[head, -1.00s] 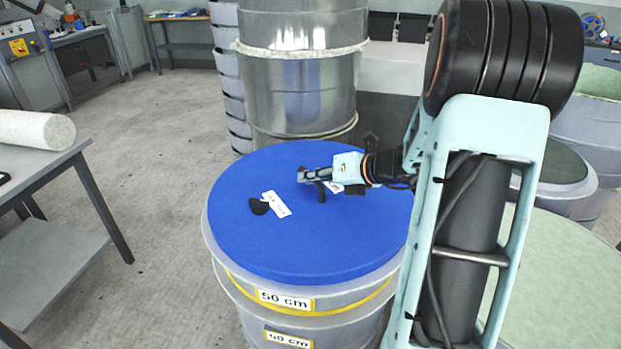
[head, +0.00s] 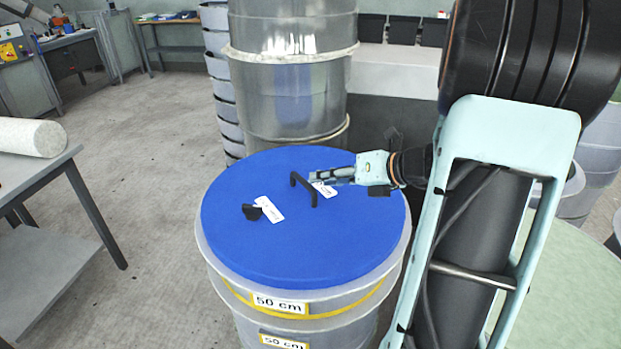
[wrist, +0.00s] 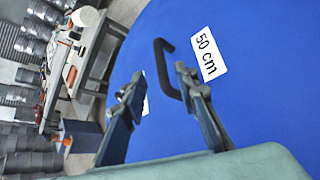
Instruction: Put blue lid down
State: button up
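The blue lid (head: 330,235) lies flat on top of a grey round mould (head: 230,280) that carries a yellow band and a "50 cm" label. A black bar handle (head: 304,188) stands up from the middle of the lid; it also shows in the wrist view (wrist: 165,68). My gripper (head: 314,176) is just right of the handle, low over the lid. In the wrist view my gripper (wrist: 158,88) has its two fingers apart, with nothing held between them. The handle is just beyond the fingertips, nearer the right finger.
A tall shiny metal cylinder (head: 292,80) stands right behind the lidded mould. A grey table (head: 30,180) with a white roll (head: 32,137) is at the left. A pale green round top (head: 550,255) is at the right. The floor between table and mould is clear.

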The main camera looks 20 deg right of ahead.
jog(key=v, duration=0.4)
dwell(0.4)
